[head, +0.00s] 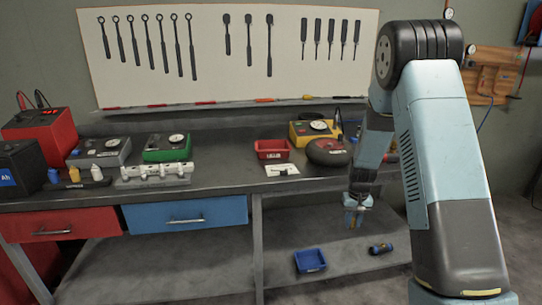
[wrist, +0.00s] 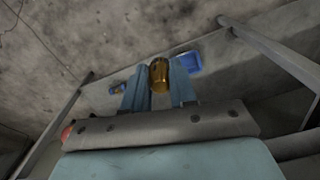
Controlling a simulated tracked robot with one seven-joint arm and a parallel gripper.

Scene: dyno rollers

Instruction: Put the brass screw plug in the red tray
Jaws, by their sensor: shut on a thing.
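The brass screw plug (wrist: 159,76) is between the two fingers of my gripper (wrist: 160,84) in the wrist view, and the gripper is shut on it. In the head view my gripper (head: 354,217) hangs low in front of the bench's right part, below the worktop level. The plug is too small there to make out clearly. The red tray (head: 272,155) stands on the worktop, up and to the left of my gripper. The plug and the tray are well apart.
A white card (head: 282,170) lies in front of the tray. A dark round thing (head: 328,152) and a yellow box (head: 313,132) stand right of it. A blue tray (head: 310,260) and a dark blue cylinder (head: 380,249) lie on the lower shelf.

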